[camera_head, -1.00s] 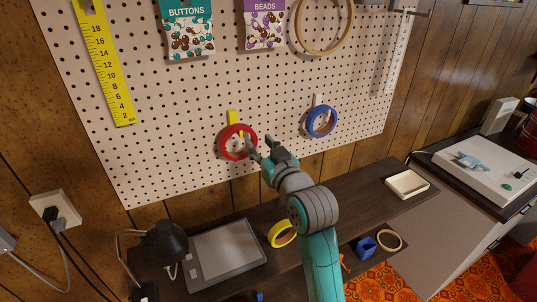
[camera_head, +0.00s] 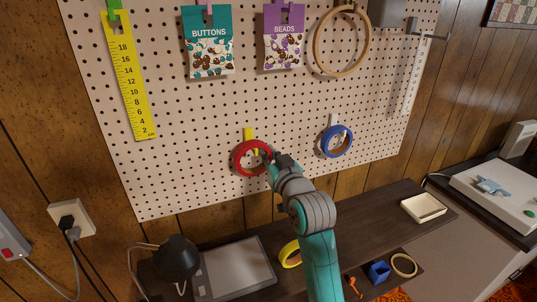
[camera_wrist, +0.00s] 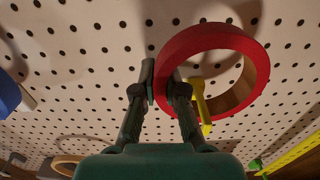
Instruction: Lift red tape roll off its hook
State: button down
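The red tape roll (camera_head: 238,166) is at the lower middle of the pegboard, around its yellow hook (camera_head: 249,134). In the wrist view the red roll (camera_wrist: 262,70) is a large ring, with the yellow hook (camera_wrist: 204,112) showing through its opening. My gripper (camera_head: 270,161) is at the roll's right side in the head view. In the wrist view my gripper (camera_wrist: 164,84) has one finger outside the ring and one at its inner side, closed on the ring's wall. The exact contact at the fingertips is partly hidden.
A blue tape roll (camera_head: 350,144) hangs to the right on a white hook. Bags of buttons (camera_head: 209,36) and beads (camera_head: 284,32), a yellow ruler (camera_head: 128,70) and a wooden hoop (camera_head: 319,62) hang above. Below are a lamp (camera_head: 177,258), a yellow roll (camera_head: 286,250) and a cream tray (camera_head: 424,208).

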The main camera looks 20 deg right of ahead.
jog(key=shift+r, duration=0.2)
jog(key=shift+r, duration=0.9)
jog(key=s, duration=1)
dwell(1.6)
